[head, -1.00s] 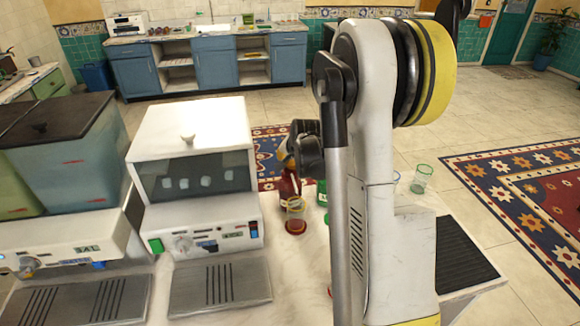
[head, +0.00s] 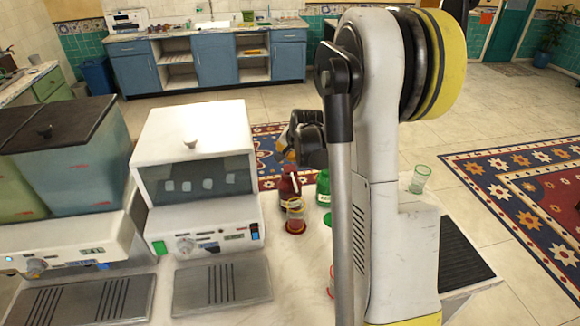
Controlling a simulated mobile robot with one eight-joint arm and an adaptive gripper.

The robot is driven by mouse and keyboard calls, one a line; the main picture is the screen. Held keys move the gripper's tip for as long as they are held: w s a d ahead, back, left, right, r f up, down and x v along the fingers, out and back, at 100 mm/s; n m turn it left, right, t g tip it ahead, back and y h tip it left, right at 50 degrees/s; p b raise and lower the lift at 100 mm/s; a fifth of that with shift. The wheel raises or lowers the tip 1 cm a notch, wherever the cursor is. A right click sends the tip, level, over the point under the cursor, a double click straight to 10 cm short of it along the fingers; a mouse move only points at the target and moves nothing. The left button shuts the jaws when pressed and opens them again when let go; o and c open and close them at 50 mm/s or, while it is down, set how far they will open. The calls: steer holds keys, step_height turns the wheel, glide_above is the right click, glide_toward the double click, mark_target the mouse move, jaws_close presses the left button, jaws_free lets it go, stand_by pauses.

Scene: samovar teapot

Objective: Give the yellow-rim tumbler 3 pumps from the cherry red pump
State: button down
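A dark red pump bottle (head: 289,186) stands on the white counter to the right of the white machine. A tumbler with a yellow rim (head: 295,206) stands just in front of it and holds some red liquid. My gripper (head: 287,153) is above the bottle, mostly hidden behind my dark wrist, with an orange-yellow part showing at its left. Whether its fingers are open or shut does not show. The top of the pump is hard to make out beneath the gripper.
A green bottle (head: 323,188) stands right of the red one. A green-rim glass (head: 420,178) is at the counter's right side, and a red-rim glass (head: 331,281) is partly behind my arm. The white machine (head: 195,180) stands to the left.

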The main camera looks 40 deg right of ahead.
steer(key=shift+r+p, duration=0.9)
steer(key=shift+r, duration=0.9)
stand_by(0.4)
